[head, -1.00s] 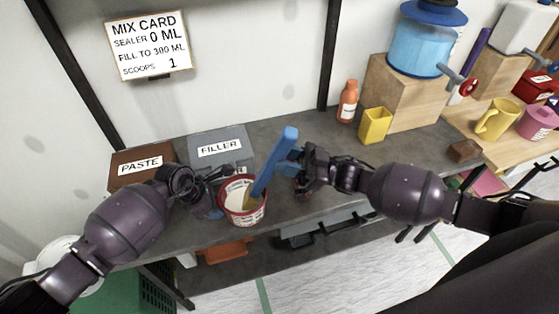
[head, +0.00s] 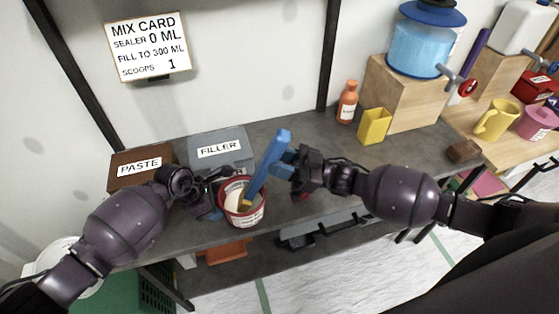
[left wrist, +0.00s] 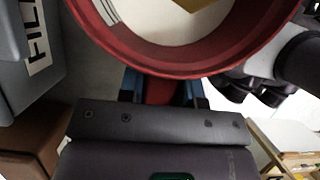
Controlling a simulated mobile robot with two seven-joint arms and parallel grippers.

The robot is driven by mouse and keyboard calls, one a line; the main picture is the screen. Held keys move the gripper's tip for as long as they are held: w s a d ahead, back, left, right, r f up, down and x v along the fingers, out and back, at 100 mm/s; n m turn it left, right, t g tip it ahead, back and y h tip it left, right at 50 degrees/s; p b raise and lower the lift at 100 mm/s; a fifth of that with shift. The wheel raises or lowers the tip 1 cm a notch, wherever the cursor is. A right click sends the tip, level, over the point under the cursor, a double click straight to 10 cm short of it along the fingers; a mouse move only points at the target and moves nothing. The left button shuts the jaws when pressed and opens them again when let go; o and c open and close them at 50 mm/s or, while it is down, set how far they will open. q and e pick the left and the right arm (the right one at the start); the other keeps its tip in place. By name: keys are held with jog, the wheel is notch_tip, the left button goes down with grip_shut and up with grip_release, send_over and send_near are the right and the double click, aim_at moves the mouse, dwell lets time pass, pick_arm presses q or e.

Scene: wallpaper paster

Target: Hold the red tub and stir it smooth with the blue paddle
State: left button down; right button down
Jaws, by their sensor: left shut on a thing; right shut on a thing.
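The red tub (head: 243,218) stands upright at the front edge of the grey bench in the head view, with a white label on its side and pale contents. My left gripper (head: 220,196) is shut on it from the left; the tub's red rim (left wrist: 180,66) fills the top of the left wrist view. My right gripper (head: 290,168) is shut on the blue paddle (head: 266,160). The paddle tilts, its top to the right, and its yellowish lower end (head: 246,203) is inside the tub. How deep it reaches is hidden.
A brown PASTE box (head: 141,167) and a grey FILLER box (head: 219,149) stand behind the tub. An orange bottle (head: 347,103) and a yellow cup (head: 374,126) stand to the right, beside a wooden block (head: 400,98) under a blue-lidded water container (head: 420,45). A mix card (head: 148,46) hangs on the wall.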

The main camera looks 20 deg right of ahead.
pick_arm(q)
jog(key=shift+s+a+f, duration=0.1)
jog(key=shift+f, duration=0.1)
pick_arm(e)
jog(key=s+d+r, duration=0.2)
jog(key=d+r, duration=0.1)
jog(key=r, duration=0.6)
jog(key=shift+r, duration=0.15)
dwell(0.3)
dwell(0.4)
jog(key=shift+r, duration=2.5)
pick_arm(q)
jog(key=c, duration=0.7)
grip_release()
jog(key=shift+r, duration=0.1)
